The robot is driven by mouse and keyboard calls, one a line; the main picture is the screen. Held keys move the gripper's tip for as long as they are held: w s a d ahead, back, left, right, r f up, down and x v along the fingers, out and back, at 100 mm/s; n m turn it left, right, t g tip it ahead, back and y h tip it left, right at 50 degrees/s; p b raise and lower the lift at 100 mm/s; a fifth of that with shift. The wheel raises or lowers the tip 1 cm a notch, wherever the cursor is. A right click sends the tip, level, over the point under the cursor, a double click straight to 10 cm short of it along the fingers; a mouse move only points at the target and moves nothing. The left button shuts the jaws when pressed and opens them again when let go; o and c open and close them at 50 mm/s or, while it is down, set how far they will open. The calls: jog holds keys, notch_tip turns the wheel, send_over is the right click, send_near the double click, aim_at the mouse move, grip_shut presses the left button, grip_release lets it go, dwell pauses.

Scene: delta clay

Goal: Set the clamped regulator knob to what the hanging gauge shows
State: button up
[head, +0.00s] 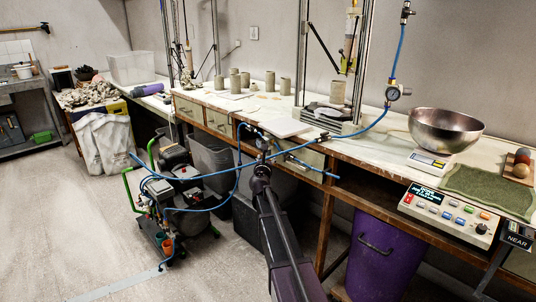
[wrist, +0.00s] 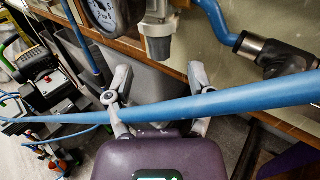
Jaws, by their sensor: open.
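The hanging gauge (head: 392,93) is a small round dial on a blue hose above the bench; its reading is too small to make out. The clamped regulator is at the bench's front edge in the head view, small and partly behind my gripper (head: 262,158). In the wrist view its grey knob (wrist: 159,48) points down at the top middle. A round gauge (wrist: 103,14), cut off by the frame, sits left of the knob. My gripper (wrist: 160,78) is open and empty, its fingertips below and either side of the knob, with a gap to it.
A blue hose (wrist: 230,103) crosses the wrist view in front of my fingers. The compressor (head: 180,195) stands on the floor at left. A purple bin (head: 375,255) is under the bench. A control box (head: 448,213) and steel bowl (head: 445,128) are at right.

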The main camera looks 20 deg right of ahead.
aim_at(268, 153)
jog(key=shift+x, duration=2.5)
grip_shut()
